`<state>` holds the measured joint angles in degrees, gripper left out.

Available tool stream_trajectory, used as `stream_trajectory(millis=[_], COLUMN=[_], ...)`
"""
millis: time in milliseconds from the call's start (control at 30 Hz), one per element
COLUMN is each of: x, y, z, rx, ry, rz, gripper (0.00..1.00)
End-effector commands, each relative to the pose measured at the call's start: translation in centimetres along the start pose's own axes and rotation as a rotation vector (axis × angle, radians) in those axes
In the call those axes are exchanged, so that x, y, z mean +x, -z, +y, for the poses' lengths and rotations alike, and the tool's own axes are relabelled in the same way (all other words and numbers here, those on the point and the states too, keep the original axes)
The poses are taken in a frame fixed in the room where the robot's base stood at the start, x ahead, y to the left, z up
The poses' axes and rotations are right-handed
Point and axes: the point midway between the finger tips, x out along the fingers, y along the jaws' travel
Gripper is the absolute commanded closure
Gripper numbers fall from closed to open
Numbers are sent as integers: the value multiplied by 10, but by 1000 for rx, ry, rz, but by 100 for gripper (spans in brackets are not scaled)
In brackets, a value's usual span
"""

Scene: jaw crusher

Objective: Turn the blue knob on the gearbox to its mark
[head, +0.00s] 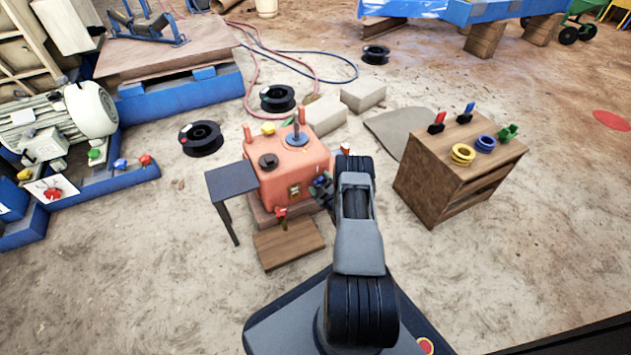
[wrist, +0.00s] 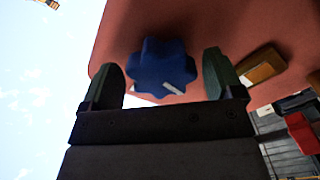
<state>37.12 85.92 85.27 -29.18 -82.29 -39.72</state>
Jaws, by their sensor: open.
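The salmon-coloured gearbox (head: 285,172) stands on a wooden base in the middle of the head view. In the wrist view the blue lobed knob (wrist: 160,68) sits on the gearbox face (wrist: 205,22). A short white line shows on the knob's lower edge, and a pale strip lies just left of it, partly hidden by my gripper. My gripper (wrist: 162,62) is open, with one green finger on each side of the knob and a gap on both sides. In the head view my gripper (head: 322,188) is at the gearbox's right front side, and my arm hides much there.
A brass-coloured plate (wrist: 262,70) is right of the knob. A dark side table (head: 231,180) stands left of the gearbox, and a wooden cabinet (head: 430,185) with rings and small handles stands right. A wooden board (head: 289,243) lies in front. Open sandy ground surrounds them.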

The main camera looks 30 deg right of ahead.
Motion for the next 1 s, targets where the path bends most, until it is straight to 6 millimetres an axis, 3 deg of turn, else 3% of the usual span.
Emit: stream_trajectory(millis=[400, 900, 1000], x=[5, 4, 3], y=[5, 3, 2], z=[-5, -3, -3], rx=[0, 0, 2], ry=[9, 6, 6], rz=[9, 5, 5], gripper=[14, 62, 63])
